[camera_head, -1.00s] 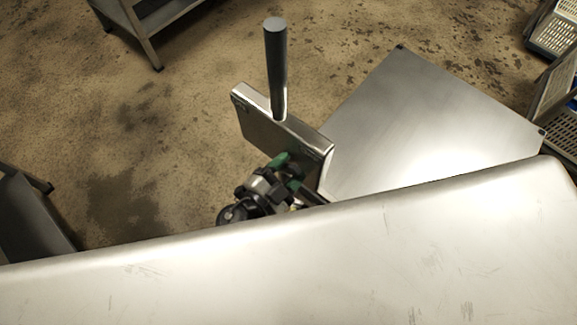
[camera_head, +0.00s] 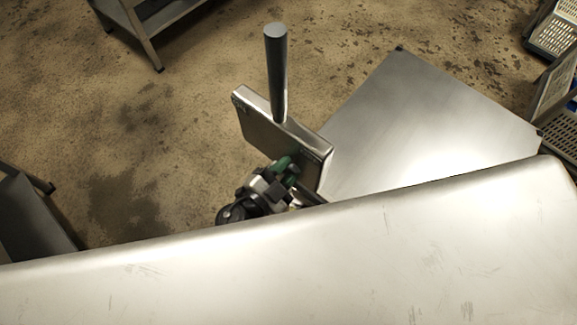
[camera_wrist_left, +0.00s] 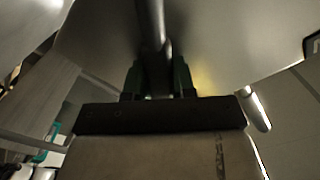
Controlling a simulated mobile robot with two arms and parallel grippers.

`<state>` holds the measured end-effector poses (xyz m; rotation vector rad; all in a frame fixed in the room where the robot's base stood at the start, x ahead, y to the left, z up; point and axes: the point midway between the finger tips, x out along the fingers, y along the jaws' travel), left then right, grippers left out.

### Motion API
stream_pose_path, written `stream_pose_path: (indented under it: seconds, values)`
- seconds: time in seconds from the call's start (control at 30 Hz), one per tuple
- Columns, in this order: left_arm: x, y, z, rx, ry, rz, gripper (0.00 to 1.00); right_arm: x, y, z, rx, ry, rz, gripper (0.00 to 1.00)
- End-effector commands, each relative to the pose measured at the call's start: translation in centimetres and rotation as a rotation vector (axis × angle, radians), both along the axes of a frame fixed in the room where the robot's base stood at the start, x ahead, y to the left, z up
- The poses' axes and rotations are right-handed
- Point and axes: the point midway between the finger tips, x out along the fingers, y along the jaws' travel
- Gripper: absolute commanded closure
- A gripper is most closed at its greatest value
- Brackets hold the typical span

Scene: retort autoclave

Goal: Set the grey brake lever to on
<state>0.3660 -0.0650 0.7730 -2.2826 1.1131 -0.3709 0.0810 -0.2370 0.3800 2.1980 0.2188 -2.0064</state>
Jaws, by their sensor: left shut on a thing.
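My left gripper (camera_head: 288,172) has green fingertips and is at the lower edge of an upright metal box-like plate, partly behind the large steel surface in front. In the left wrist view its dark green fingers (camera_wrist_left: 158,80) are shut on a dark grey bar, which I take to be the grey brake lever (camera_wrist_left: 151,25). The bar runs up and away from between the fingers. In the head view the held part is hidden by the gripper and the plate. The lever's setting cannot be read. My right gripper is not in view.
A thick grey cylinder (camera_head: 277,75) stands up from the metal plate (camera_head: 262,128). A flat steel sheet (camera_head: 420,120) lies to the right. A large steel surface (camera_head: 330,265) fills the foreground. Perforated crates (camera_head: 555,35) stand at far right. Open floor (camera_head: 120,130) lies left.

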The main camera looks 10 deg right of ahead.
Motion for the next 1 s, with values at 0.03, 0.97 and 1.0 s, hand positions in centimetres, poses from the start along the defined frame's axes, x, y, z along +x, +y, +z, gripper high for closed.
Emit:
stream_pose_path:
  seconds: [0.03, 0.97, 1.0]
  values:
    - [0.1, 0.1, 0.6, -0.013, 0.020, -0.001, 1.00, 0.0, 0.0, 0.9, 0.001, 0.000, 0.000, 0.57]
    - [5.9, 4.7, 1.7, -0.520, 0.671, 0.001, 1.00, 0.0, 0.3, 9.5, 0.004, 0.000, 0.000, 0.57]
    - [6.2, 4.9, 1.6, -0.542, 0.701, 0.001, 1.00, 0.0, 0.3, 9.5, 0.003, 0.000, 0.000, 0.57]
